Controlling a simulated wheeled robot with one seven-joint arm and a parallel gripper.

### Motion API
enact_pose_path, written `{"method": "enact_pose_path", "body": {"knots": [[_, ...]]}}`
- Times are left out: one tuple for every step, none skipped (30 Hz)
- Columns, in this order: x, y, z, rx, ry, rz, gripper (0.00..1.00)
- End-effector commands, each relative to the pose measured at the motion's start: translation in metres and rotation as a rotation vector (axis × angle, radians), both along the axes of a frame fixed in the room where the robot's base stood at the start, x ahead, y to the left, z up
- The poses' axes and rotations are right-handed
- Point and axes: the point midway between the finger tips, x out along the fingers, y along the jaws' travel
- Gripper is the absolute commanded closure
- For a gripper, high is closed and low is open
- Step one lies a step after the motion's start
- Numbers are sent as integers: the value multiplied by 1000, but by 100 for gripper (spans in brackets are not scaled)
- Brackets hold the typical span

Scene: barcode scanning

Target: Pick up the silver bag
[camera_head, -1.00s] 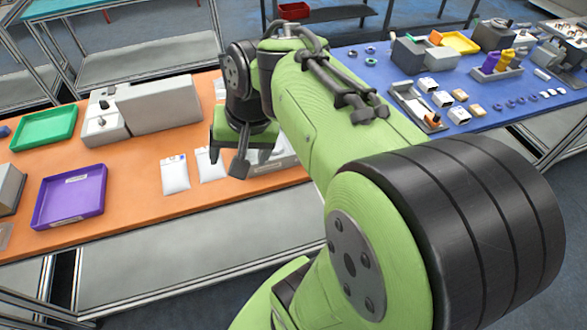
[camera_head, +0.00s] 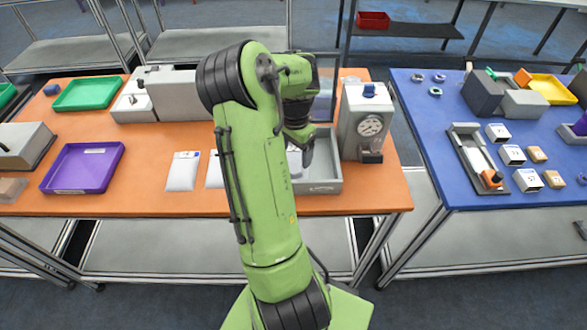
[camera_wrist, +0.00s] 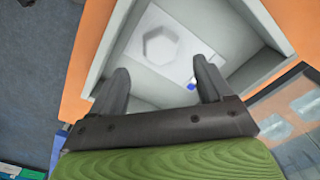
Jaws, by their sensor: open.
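A pale silver-white bag (camera_wrist: 160,46) with a hexagonal bulge lies flat in a grey bin (camera_wrist: 270,62) in the wrist view. It has a small blue mark near its lower right corner. In the head view the bin (camera_head: 325,187) stands on the orange table, and my arm hides part of it. My gripper (camera_wrist: 160,66) is open and empty above the bin, with its fingers spread over the bag's near side. In the head view my gripper (camera_head: 302,150) is partly hidden. Two similar pale bags (camera_head: 183,171) (camera_head: 213,171) lie on the table left of my arm.
A grey machine with a dial (camera_head: 363,122) stands just right of the bin. A purple tray (camera_head: 84,167) and a green tray (camera_head: 90,93) are at the left. A blue table (camera_head: 440,152) with boxes stands right, across a gap.

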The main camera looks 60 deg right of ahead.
Motion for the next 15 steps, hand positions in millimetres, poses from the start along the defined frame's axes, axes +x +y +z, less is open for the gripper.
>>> {"method": "enact_pose_path", "body": {"knots": [[0,0,-5,2,2,1,21],[0,0,-9,1,1,1,21],[0,0,-15,3,1,1,21],[0,0,-20,4,3,1,21],[1,0,-26,3,3,1,21],[1,0,-35,3,4,1,21],[1,0,-40,3,3,2,21],[1,0,-46,3,3,2,21],[1,-1,-51,2,3,2,21],[1,-1,-54,2,3,2,21],[2,-1,-56,0,1,2,21],[2,-1,-57,0,0,2,21],[2,-1,-57,0,-1,2,21],[2,-1,-57,-1,-1,2,21],[2,-1,-57,-1,-1,2,21]]}}
